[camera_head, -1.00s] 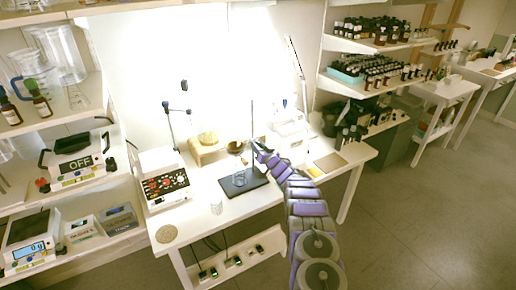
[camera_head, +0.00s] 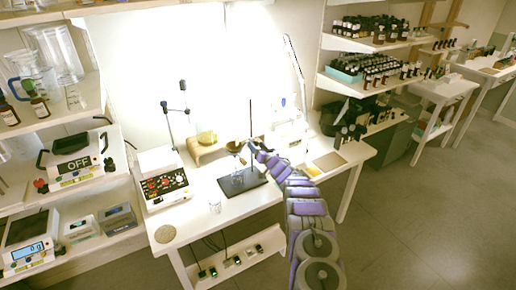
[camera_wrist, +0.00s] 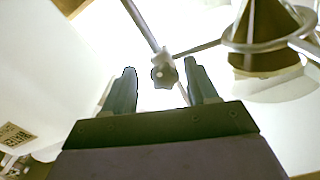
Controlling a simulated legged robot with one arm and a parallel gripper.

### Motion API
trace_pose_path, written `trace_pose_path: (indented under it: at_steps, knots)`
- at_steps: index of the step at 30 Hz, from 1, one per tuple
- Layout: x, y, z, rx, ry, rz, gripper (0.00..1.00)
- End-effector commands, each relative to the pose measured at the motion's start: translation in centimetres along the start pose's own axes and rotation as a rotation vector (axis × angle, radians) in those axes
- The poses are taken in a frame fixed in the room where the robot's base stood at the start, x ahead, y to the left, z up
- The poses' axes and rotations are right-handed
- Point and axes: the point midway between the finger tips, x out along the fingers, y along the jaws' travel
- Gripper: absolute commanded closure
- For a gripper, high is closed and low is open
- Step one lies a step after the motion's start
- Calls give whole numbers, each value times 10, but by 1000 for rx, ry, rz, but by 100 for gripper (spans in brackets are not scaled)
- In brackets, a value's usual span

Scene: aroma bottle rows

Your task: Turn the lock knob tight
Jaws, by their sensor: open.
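The lock knob (camera_wrist: 164,74), a small pale lobed knob with a dark centre, sits where the stand's rod (camera_wrist: 141,24) meets a thin side arm in the wrist view. My gripper (camera_wrist: 160,66) is open, and its two dark fingers point at the knob, one on each side of it in the picture. I see no contact with the knob. The side arm leads to a metal ring (camera_wrist: 268,46) around a brown cone-shaped funnel (camera_wrist: 264,22). In the head view my gripper (camera_head: 254,148) is beside the upright rod, and the knob is too small to make out.
The stand's dark base (camera_head: 252,181) rests on the white table (camera_head: 203,229) with glassware on it. A control box (camera_head: 166,191) stands to the left, a wooden stand (camera_head: 197,151) behind. The table's front middle is mostly clear.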

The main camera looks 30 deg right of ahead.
Motion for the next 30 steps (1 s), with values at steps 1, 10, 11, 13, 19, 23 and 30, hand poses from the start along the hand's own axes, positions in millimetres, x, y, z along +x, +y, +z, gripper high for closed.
trace_pose_path:
  at_steps: [1,10,11,13,19,23,30]
  knots:
    - [0,-1,0,0,0,-1,42]
    - [-10,-2,0,0,-3,-4,42]
    - [-12,-2,0,0,-2,-4,42]
    - [-18,-2,0,1,-4,-3,42]
    - [-37,0,-1,2,-2,0,42]
    - [-52,0,0,2,-3,1,42]
    - [-83,2,0,4,-3,3,42]
